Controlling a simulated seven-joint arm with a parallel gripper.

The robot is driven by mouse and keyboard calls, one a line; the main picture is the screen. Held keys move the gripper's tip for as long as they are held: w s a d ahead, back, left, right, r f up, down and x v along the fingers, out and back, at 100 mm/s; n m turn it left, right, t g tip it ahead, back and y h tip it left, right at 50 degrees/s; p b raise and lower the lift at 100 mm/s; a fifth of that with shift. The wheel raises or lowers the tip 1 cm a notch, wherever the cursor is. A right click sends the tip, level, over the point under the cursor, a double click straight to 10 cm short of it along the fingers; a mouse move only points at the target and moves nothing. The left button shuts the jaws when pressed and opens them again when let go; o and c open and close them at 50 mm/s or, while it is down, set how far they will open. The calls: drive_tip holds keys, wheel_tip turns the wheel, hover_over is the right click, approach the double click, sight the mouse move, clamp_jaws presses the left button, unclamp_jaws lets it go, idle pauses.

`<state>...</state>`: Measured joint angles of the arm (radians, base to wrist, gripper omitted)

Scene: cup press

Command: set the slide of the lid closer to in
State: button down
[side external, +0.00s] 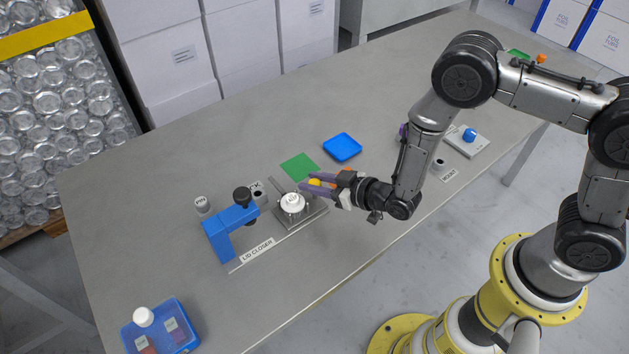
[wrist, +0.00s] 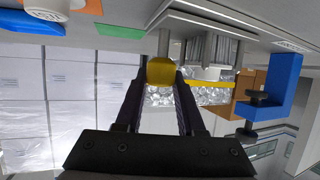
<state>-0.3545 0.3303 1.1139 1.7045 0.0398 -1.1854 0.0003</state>
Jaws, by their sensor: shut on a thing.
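The lid closer is a blue press (side external: 230,228) with a black knob on top, and it also shows in the wrist view (wrist: 285,88). Its metal slide (side external: 312,214) sits to the right of the press head, clear of it. A white-lidded cup (side external: 292,203) stands upright on the slide. My gripper (side external: 318,184) is at the right of the cup, lying nearly level. Its purple fingers are shut on a yellow knob (wrist: 161,71), which appears to be the slide's handle. Where the knob joins the slide is hard to see.
A green square (side external: 299,167) and a blue tray (side external: 342,147) lie behind the slide. Small cylinders (side external: 202,206) stand beside the press. A blue bin (side external: 160,328) is at the front left. A device with a blue knob (side external: 468,135) stands at the right.

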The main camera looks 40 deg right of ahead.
drive_tip(key=a, duration=1.1)
drive_tip(key=shift+a, duration=0.3)
drive_tip(key=c, duration=0.5)
unclamp_jaws()
drive_tip(key=v, duration=1.4)
